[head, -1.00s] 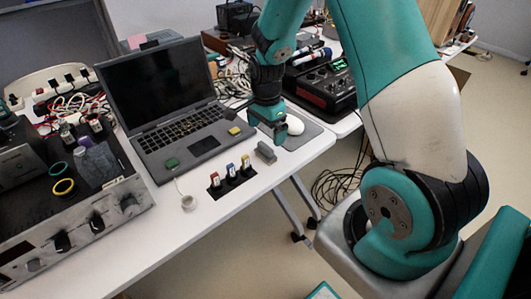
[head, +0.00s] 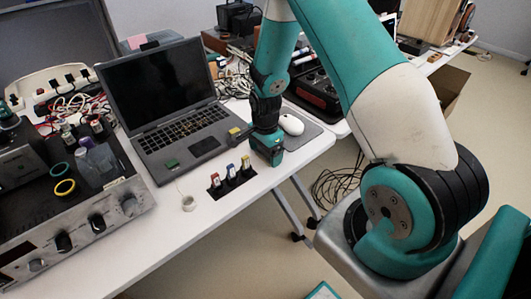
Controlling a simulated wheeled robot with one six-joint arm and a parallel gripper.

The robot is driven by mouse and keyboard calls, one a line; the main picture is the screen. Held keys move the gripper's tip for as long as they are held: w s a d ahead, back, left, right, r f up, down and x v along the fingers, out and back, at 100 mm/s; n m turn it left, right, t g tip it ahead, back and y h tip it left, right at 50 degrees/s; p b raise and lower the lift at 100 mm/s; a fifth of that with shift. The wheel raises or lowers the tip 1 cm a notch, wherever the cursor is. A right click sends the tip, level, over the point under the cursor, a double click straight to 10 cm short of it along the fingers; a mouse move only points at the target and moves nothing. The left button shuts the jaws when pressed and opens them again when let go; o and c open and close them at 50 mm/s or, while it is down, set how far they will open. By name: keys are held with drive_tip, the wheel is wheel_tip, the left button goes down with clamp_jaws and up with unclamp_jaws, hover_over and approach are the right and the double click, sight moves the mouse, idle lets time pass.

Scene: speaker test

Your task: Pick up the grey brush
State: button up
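The brush is now hidden behind or under my gripper.
An open laptop (head: 160,90) stands to the left. Several small coloured-top items (head: 230,174) stand left of my gripper. A white mouse (head: 291,124) sits on a grey pad (head: 306,133) to the right. The white table (head: 228,206) ends just in front.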

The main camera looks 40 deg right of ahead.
drive_tip(key=c, duration=0.5)
drive_tip(key=shift+c, duration=0.2)
wheel_tip(320, 180, up, 20)
drive_tip(key=shift+o, duration=0.9)
drive_tip(key=shift+c, duration=0.5)
